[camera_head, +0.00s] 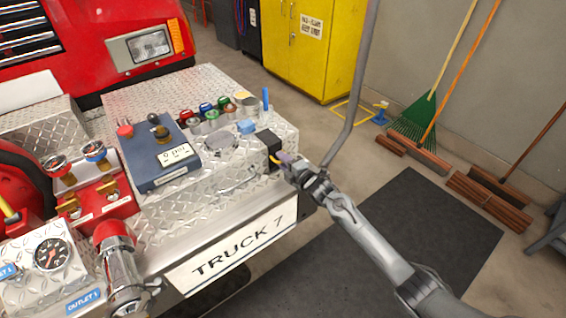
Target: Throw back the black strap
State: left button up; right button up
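A small black piece that looks like the black strap (267,138) lies over the right front corner of the diamond-plate bumper (225,78). Its lower part hangs down the bumper's side. My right gripper (283,161) is at this corner, right beside the strap's lower end, with the arm coming in from the lower right. The fingertips are small here and I cannot tell whether they touch the strap or how far apart they are. My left gripper is not in view.
On the bumper stand a blue control box (160,158), several coloured caps, a blue upright lever (265,99) and gauges. A grey pole (357,85) rises behind my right gripper. Brooms, a green rake (416,119) and a yellow cabinet (300,45) are farther back. The dark floor mat (430,225) is clear.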

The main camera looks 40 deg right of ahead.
jog(key=shift+w, duration=0.1)
grip_shut()
dwell(0.4)
